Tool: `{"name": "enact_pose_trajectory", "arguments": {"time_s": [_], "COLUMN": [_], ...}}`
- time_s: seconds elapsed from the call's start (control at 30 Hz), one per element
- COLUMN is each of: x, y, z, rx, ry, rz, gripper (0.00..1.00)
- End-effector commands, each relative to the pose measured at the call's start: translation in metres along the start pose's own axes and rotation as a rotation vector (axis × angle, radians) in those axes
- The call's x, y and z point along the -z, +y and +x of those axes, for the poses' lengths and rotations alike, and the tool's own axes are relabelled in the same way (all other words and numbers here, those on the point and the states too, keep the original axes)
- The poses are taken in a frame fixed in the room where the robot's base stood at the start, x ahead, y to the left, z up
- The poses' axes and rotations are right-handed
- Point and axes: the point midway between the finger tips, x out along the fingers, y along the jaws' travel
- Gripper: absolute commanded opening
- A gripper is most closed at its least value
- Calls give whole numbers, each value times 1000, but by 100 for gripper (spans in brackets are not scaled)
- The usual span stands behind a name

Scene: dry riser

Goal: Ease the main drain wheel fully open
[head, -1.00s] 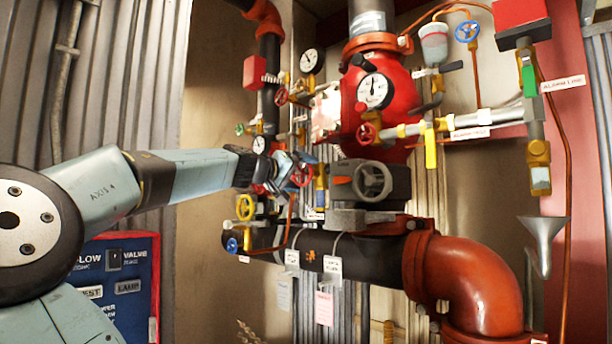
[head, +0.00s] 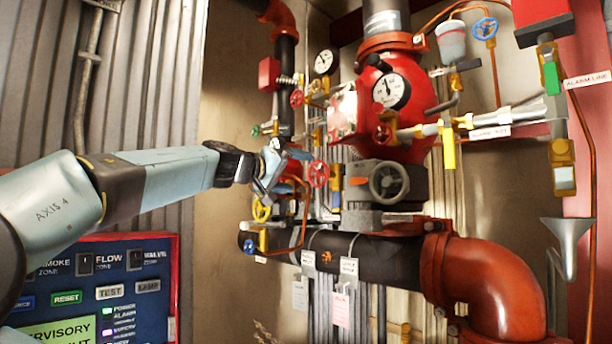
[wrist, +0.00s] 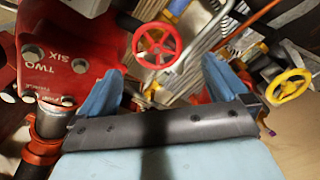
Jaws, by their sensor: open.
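A red handwheel (head: 318,174) stands just right of my gripper (head: 278,168) in the head view. In the wrist view, the red handwheel (wrist: 154,45) appears beyond and between the two blue fingers of my gripper (wrist: 163,68). The fingers are spread apart with nothing between them, and I see no contact with the wheel. A yellow handwheel (head: 261,208) sits below my gripper; it also shows at the right of the wrist view (wrist: 289,87). No readable label shows which wheel is the main drain.
A red valve body (head: 392,120) with gauges and a grey handwheel (head: 388,181) lie to the right. A black pipe (head: 375,256) runs below into a red elbow (head: 487,272). Thin copper tubing passes close to the wheels. A blue control panel (head: 100,265) stands lower left.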

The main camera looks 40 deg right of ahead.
Motion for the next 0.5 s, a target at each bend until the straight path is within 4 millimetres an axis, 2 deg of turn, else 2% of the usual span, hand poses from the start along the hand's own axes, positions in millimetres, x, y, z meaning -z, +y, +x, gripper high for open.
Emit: {"name": "enact_pose_trajectory", "arguments": {"time_s": [0.03, 0.2, 0.5], "x": [1, 0, 0], "y": [-1, -1, -1], "z": [-11, -35, -52], "rx": [1, 1, 0], "ry": [2, 1, 0], "rz": [-1, -2, -2], "gripper": [100, 100, 100]}}
